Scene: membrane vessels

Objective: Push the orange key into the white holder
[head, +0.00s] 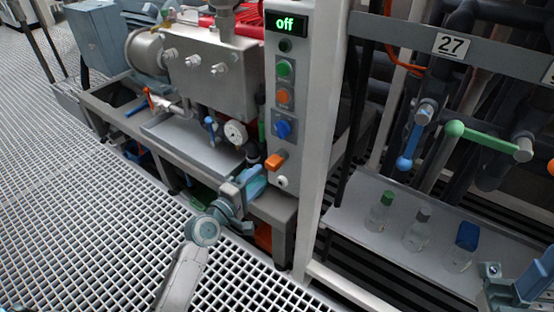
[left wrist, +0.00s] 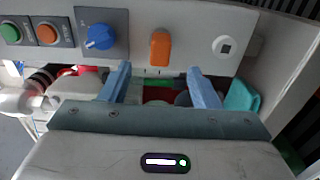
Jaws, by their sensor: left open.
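The orange key (head: 274,162) sticks out from the lower part of the light grey control panel. In the left wrist view the orange key (left wrist: 160,48) stands upright, just beyond and between my fingertips. The round white holder (head: 282,181) is on the same panel, below the key in the head view. In the left wrist view the white holder (left wrist: 224,46) is to the right of the key and shows a small dark square opening. My left gripper (head: 257,170) is open in front of the panel, close to the key. In the left wrist view the gripper (left wrist: 158,70) has nothing between its fingers.
The panel carries a green button (head: 285,68), an orange button (head: 284,95), a blue knob (head: 283,128) and a display (head: 286,24) reading "off". A shelf with small bottles (head: 417,230) is at right. My right arm's end (head: 512,288) shows at lower right, fingers unclear.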

